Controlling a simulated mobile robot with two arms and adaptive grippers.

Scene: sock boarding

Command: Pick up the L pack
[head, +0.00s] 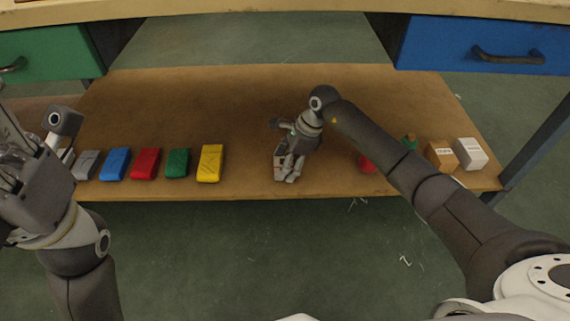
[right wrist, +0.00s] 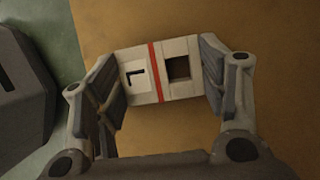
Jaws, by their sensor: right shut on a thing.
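The L pack (right wrist: 153,88) is a pale block with a red stripe, a white label with a black L and a dark square window. In the right wrist view it lies between the two fingers of my right gripper (right wrist: 163,80), which is shut on it. In the head view my right gripper (head: 287,168) is low over the middle of the brown shelf, and it mostly hides the pack. I cannot tell whether the pack touches the shelf. My left gripper (head: 14,165) is at the left edge of the head view, partly cut off.
On the brown shelf (head: 240,100), grey, blue (head: 115,164), red (head: 145,164), green and yellow (head: 210,163) packs stand in a row at left. A red item, a cardboard box (head: 441,156) and a white box (head: 470,154) are at right. Green and blue drawers (head: 480,45) hang above.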

